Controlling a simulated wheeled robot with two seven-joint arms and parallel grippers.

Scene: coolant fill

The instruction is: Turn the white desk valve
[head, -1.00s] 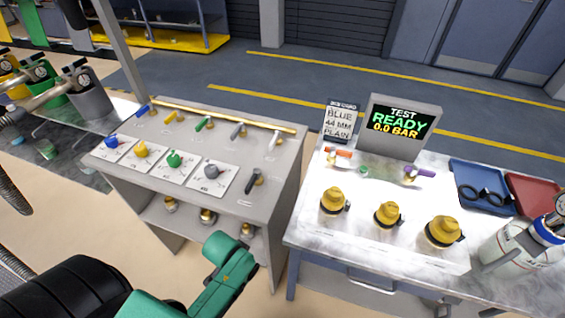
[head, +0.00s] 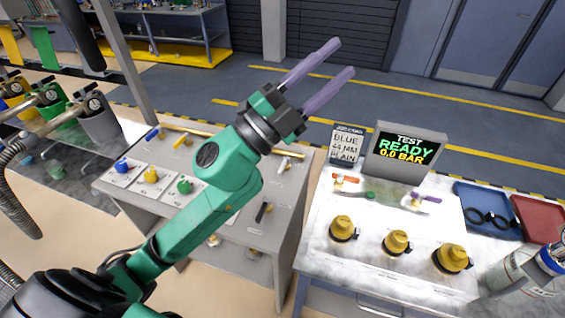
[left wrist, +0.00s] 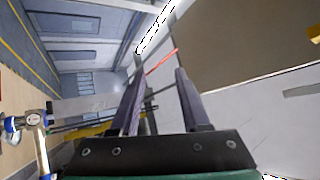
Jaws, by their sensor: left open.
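A white lever valve (head: 284,164) sits at the right end of the row along the brass pipe, at the back of the grey desk (head: 285,225). My left gripper (head: 338,62) is raised well above and beyond the desk's back right corner, apart from the valve. Its two purple-grey fingers are spread and empty, as the left wrist view (left wrist: 158,85) also shows. My left arm crosses the desk and hides the middle of the valve row and part of the knob cards. I cannot pick out the white valve in the left wrist view. My right gripper is not in view.
A black lever (head: 263,212) and blue (head: 121,166), yellow (head: 150,175) and green (head: 184,185) knobs are on the desk. The bench at right bears a READY screen (head: 407,153), a BLUE sign (head: 347,146), several brass caps (head: 396,243) and a blue tray (head: 486,207).

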